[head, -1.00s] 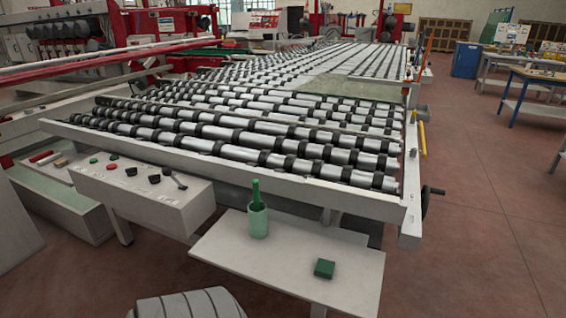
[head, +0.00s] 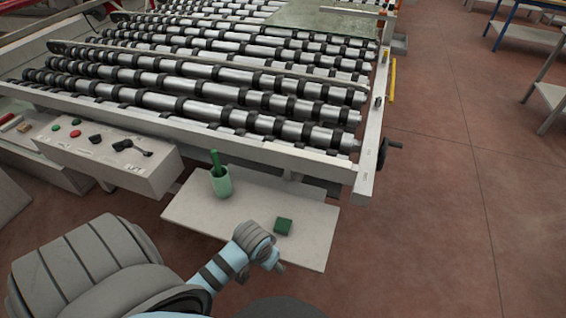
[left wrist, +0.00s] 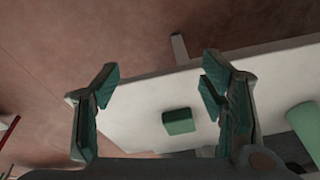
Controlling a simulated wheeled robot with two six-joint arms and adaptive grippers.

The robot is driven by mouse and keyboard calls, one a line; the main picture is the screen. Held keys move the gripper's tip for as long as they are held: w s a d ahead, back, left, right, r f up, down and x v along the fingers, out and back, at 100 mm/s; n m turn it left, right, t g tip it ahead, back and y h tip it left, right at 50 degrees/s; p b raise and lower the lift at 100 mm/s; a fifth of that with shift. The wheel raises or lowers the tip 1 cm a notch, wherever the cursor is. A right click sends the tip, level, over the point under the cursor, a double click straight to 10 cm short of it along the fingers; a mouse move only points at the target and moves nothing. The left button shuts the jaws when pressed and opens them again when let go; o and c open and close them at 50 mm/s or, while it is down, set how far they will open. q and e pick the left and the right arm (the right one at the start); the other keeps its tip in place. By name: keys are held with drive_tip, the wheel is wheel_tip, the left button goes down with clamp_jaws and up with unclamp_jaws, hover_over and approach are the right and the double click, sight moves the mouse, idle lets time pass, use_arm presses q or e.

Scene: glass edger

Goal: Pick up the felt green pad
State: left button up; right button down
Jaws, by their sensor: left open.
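The green felt pad (head: 284,226) is a small dark green block lying on the white shelf (head: 308,214) below the roller conveyor. My left gripper (head: 276,266) is just in front of the pad in the head view, above the shelf's front edge and apart from the pad. In the left wrist view the gripper (left wrist: 158,88) is open and empty. The pad also shows there (left wrist: 179,121), between the two fingers and beyond them. My right gripper is not in view.
A light green cup (head: 221,184) with a dark green handled tool in it stands on the shelf, left of the pad. A control box (head: 110,158) with buttons is at the left. The conveyor frame (head: 250,146) overhangs the shelf's back.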

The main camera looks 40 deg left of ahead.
use_arm(q)
drive_tip(key=w+a+r, duration=0.1)
drive_tip(key=w+r, duration=0.3)
drive_tip(key=r, duration=0.3)
wheel_tip(320, 180, up, 5)
drive_tip(key=n+g, duration=0.1)
drive_tip(key=n, duration=0.3)
hover_over(283, 225)
drive_tip(key=s, duration=0.1)
drive_tip(key=f, duration=0.4)
drive_tip(key=f+b, duration=0.1)
drive_tip(key=f, duration=0.4)
drive_tip(key=w+f+b, duration=0.1)
drive_tip(key=f, duration=0.4)
drive_tip(key=shift+r, duration=0.1)
drive_tip(key=c, duration=0.9)
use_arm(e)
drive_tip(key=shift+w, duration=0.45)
